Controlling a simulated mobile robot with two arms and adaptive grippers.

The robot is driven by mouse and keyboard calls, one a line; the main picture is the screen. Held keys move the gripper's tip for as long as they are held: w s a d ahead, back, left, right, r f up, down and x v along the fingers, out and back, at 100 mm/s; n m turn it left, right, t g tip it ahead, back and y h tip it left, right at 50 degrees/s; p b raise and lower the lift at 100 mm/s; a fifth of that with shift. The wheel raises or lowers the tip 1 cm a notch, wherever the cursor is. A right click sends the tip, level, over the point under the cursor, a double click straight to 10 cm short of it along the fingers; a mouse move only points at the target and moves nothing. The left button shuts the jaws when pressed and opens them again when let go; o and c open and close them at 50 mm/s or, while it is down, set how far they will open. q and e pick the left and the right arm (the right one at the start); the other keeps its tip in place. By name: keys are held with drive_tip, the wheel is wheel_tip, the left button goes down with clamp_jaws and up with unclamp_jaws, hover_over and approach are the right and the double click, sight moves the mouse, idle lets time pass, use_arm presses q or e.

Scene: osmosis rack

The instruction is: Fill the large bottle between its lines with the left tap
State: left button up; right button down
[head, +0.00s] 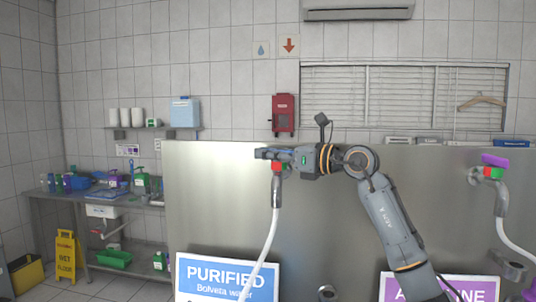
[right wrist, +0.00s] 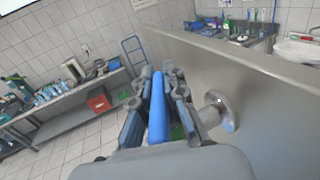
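The left tap (head: 277,190) stands out from the steel panel above the PURIFIED sign, with a red part at its top and a white hose running down from it. My right gripper (head: 270,154) is at the top of this tap and hides its lever in the head view. In the right wrist view, a blue lever (right wrist: 158,108) lies between the fingers of the right gripper (right wrist: 158,75), which are closed along both its sides. The large bottle cannot be made out under the tap; the hose's lower end is out of view. My left gripper is not in view.
The right tap (head: 494,175) with a purple lever is above a purple sign (head: 440,286). A side bench (head: 100,200) holds small bottles and trays. A light blue container (head: 185,112) is on the wall shelf. A yellow wet-floor sign (head: 66,257) stands at left.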

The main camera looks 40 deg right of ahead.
drive_tip(key=shift+n+y, duration=0.3)
drive_tip(key=shift+y, duration=0.1)
drive_tip(key=n+g+y+p, duration=0.2)
drive_tip(key=y, duration=0.1)
drive_tip(key=shift+s+a+r, duration=0.1)
drive_tip(key=shift+a, duration=0.2)
drive_tip(key=shift+s+a+f+n+g+y+p, duration=0.1)
drive_tip(key=shift+n+g+y+p, duration=0.2)
drive_tip(key=shift+n+y, duration=0.2)
drive_tip(key=shift+s+a+f+n+g+y+p, duration=0.1)
drive_tip(key=shift+n+g+y+p, duration=0.1)
drive_tip(key=shift+n+g+y, duration=0.3)
drive_tip(key=c, duration=1.4)
unclamp_jaws()
